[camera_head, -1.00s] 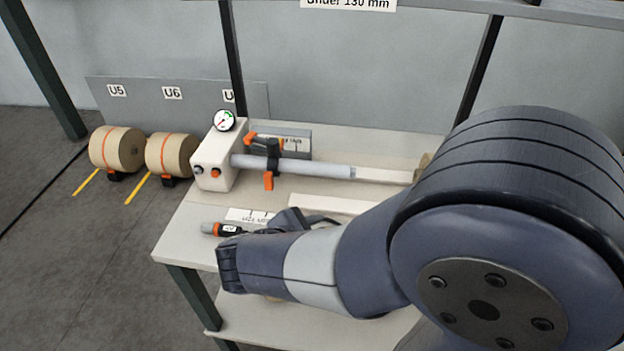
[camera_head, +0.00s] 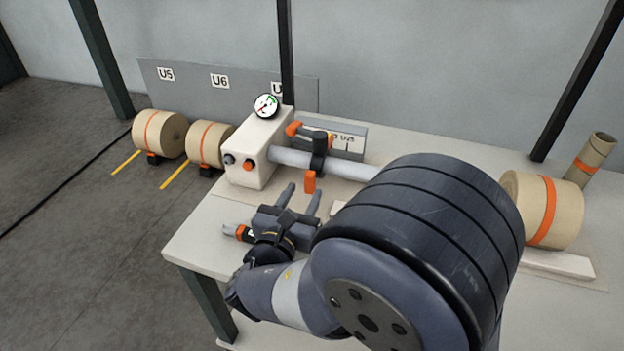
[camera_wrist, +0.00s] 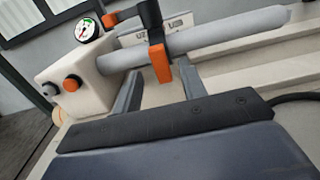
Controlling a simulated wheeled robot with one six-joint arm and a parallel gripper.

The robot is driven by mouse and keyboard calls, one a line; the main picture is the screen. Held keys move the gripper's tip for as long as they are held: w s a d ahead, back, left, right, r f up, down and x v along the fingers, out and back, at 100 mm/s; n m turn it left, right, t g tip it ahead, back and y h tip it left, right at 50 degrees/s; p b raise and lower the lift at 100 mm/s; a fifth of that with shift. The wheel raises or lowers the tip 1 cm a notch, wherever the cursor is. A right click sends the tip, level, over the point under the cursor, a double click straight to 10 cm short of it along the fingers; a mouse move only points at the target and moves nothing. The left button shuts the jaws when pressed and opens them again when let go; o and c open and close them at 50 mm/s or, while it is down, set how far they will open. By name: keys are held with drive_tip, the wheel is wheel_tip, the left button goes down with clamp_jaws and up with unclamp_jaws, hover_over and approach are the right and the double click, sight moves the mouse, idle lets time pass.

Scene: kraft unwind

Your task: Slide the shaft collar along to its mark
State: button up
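The shaft collar (camera_head: 319,150) is a black ring around the grey shaft (camera_head: 343,168), with an orange tab (camera_head: 309,182) hanging below it. A grey mark plate (camera_head: 347,138) with lettering and a line stands behind the shaft; the collar is left of that line in the head view. My gripper (camera_head: 302,194) is open and empty, its two fingers pointing up toward the collar. In the wrist view the collar (camera_wrist: 156,42) and its tab (camera_wrist: 160,62) appear between and beyond the fingertips (camera_wrist: 160,80). I see no contact.
A cream housing (camera_head: 258,148) with knobs and a gauge (camera_head: 266,106) holds the shaft's left end. An orange-ended handle (camera_head: 305,131) sits behind the shaft. A kraft roll (camera_head: 541,208) stands right on the bench; two more (camera_head: 160,134) are at left.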

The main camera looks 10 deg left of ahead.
sight(309, 184)
drive_tip(key=shift+w+d, duration=0.2)
drive_tip(key=shift+w, duration=2.45)
drive_tip(key=shift+c, duration=0.4)
clamp_jaws()
